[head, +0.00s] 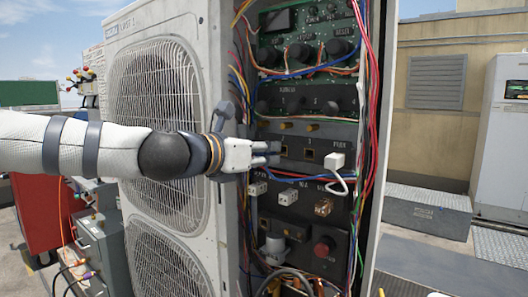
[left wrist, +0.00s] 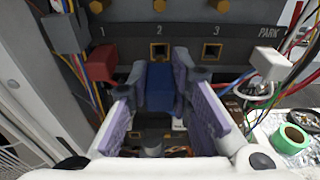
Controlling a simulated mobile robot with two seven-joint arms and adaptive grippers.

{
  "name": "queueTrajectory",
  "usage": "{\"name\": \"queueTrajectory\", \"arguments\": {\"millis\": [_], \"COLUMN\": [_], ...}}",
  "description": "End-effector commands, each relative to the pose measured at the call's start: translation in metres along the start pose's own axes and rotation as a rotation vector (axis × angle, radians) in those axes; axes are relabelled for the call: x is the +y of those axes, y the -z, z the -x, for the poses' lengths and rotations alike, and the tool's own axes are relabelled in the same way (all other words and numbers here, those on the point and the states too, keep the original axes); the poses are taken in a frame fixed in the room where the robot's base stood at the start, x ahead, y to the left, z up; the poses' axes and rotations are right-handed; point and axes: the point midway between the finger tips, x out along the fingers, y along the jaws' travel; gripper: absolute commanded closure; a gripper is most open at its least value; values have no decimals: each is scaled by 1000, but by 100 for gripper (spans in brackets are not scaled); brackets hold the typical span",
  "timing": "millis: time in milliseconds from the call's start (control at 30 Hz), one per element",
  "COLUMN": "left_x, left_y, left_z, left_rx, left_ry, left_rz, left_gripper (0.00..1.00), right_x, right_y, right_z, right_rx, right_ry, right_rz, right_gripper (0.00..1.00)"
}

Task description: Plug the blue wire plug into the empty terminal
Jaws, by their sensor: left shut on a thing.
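My left gripper (head: 271,153) reaches into the open cabinet from the left and is shut on the blue plug (left wrist: 160,92). In the left wrist view the plug sits between its two purple-padded fingers, just below terminal 2 (left wrist: 159,50), whose square opening looks empty. I cannot tell whether the plug touches the terminal strip. A red plug (left wrist: 101,63) is at position 1. Terminal 3 (left wrist: 211,52) also looks empty. A white plug (left wrist: 270,63) is at the position marked PARK; it also shows in the head view (head: 335,161). My right gripper is not in view.
Coloured wires (head: 370,110) run down the cabinet's right side, and more hang at its left edge. A green tape roll (left wrist: 291,138) lies at the right.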

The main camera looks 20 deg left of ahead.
Motion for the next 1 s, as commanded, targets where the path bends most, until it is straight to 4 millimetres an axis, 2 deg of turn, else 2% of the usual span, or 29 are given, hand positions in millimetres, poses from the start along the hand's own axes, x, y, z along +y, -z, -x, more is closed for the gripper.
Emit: {"name": "queueTrajectory", "arguments": {"millis": [433,767,800,867,1000], "left_x": [0,0,0,0,0], "left_y": [4,5,5,5,6], "left_z": [34,38,38,38,37], "left_rx": [-2,-1,-1,-1,0], "left_ry": [0,-1,-1,-1,0], "left_rz": [0,0,0,0,1], "left_gripper": [100,100,90,100,100], "right_x": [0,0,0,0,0], "right_y": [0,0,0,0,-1], "right_z": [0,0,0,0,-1], "right_rx": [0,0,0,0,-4], "right_ry": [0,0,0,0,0], "right_rz": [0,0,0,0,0], "right_gripper": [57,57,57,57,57]}}
